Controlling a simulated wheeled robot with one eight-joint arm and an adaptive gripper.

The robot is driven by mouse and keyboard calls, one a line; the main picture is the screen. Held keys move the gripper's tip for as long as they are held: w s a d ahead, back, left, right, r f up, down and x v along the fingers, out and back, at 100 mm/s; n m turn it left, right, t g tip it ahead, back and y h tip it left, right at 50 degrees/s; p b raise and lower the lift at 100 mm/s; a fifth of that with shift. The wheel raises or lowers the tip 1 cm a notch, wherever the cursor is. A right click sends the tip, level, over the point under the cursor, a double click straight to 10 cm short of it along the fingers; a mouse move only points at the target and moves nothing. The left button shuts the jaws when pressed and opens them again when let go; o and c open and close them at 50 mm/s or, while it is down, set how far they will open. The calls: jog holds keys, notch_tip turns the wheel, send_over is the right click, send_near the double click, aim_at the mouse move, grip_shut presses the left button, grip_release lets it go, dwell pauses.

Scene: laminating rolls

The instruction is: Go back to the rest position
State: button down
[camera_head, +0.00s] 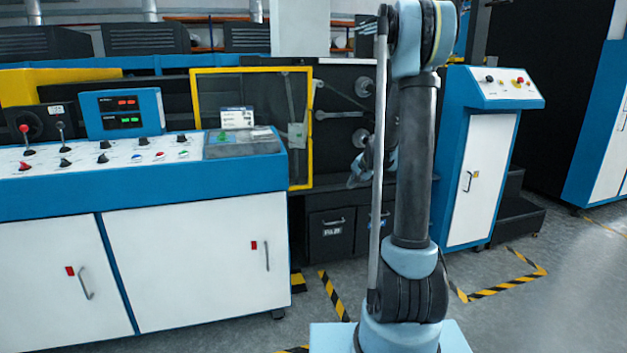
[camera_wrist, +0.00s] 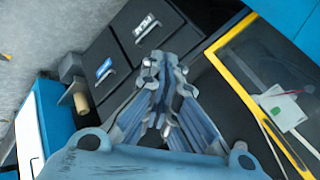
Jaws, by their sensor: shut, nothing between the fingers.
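My gripper (camera_wrist: 163,66) is in the middle of the wrist view, its two fingers brought together with nothing between them. It hangs in free air in front of the machine's dark drawers. In the head view my gripper (camera_head: 360,172) shows only in part, left of my upright arm link, which hides the rest. My arm stands upright at the right of centre in the head view.
A control console (camera_head: 232,222) with knobs and displays stands at the left. A yellow-framed window (camera_head: 309,130) and dark drawers (camera_head: 331,231) are behind my arm. A blue-and-white cabinet (camera_head: 484,165) stands right. Open floor (camera_head: 572,300) lies at the lower right.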

jog(key=s+r+n+g+h, duration=0.1)
jog(key=s+r+n, duration=0.1)
jog(key=s, duration=1.1)
jog(key=s+r+n+g, duration=0.2)
jog(key=s+r, duration=0.1)
jog(key=s, duration=1)
jog(key=s+d+f+n+g+h, duration=0.1)
jog(key=s+f+n, duration=0.1)
jog(key=s, duration=0.9)
jog(key=s+d+f+n+g+h, duration=0.1)
jog(key=s+f, duration=0.4)
jog(key=s, duration=0.6)
jog(key=shift+s+f+n, duration=0.2)
jog(key=shift+n, duration=0.2)
jog(key=shift+d, duration=0.1)
jog(key=shift+w+f, duration=0.2)
jog(key=shift+w, duration=0.3)
jog(key=shift+s, duration=0.1)
